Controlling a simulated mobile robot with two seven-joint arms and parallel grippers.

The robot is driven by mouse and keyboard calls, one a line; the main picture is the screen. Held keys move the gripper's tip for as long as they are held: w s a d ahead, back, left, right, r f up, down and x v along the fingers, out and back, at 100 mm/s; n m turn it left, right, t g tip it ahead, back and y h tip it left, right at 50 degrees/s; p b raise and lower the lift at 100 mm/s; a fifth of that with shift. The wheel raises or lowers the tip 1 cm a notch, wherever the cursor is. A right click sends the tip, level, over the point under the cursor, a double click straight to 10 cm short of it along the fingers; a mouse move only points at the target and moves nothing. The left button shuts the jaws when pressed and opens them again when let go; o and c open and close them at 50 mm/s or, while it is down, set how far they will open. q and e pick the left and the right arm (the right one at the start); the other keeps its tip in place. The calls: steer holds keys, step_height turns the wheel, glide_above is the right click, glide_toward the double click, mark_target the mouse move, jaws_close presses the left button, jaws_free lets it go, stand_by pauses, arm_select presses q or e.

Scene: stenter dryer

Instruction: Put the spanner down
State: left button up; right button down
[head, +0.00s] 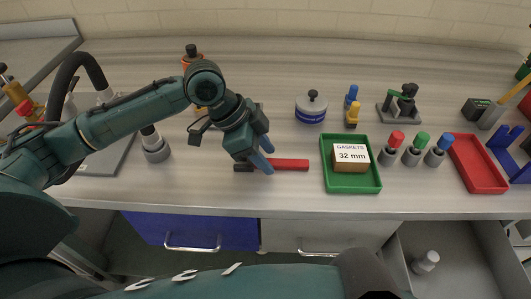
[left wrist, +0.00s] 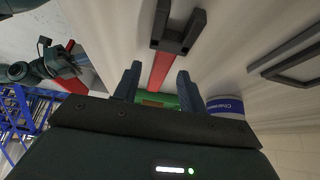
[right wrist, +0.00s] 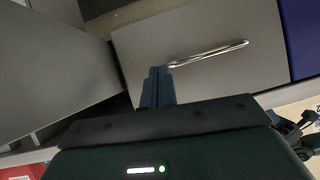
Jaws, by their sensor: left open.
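The spanner has a red handle (head: 290,164) and a dark forked head, and it lies flat on the bench to the left of the green tray. In the left wrist view its dark open jaw (left wrist: 178,30) is at the top and its red handle runs down between my fingers. My left gripper (head: 265,155) is open just over the spanner, one finger on each side of the handle in the left wrist view (left wrist: 157,82), with gaps to both. The gripper partly hides the spanner in the head view. My right gripper (right wrist: 158,75) is shut and empty, in front of a grey drawer.
The green tray (head: 328,182) holds a gasket box (head: 350,156). Several capped cylinders stand between it and a red tray (head: 477,165). A blue-banded round tin (head: 311,108) stands behind. An open drawer (head: 445,255) lies below the bench. Bare bench lies in front of the spanner.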

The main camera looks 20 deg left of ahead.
arm_select(q)
steer(key=v, duration=1.1)
steer(key=shift+r+p, duration=0.3)
steer(key=shift+p, duration=0.1)
steer(key=shift+a, duration=0.15)
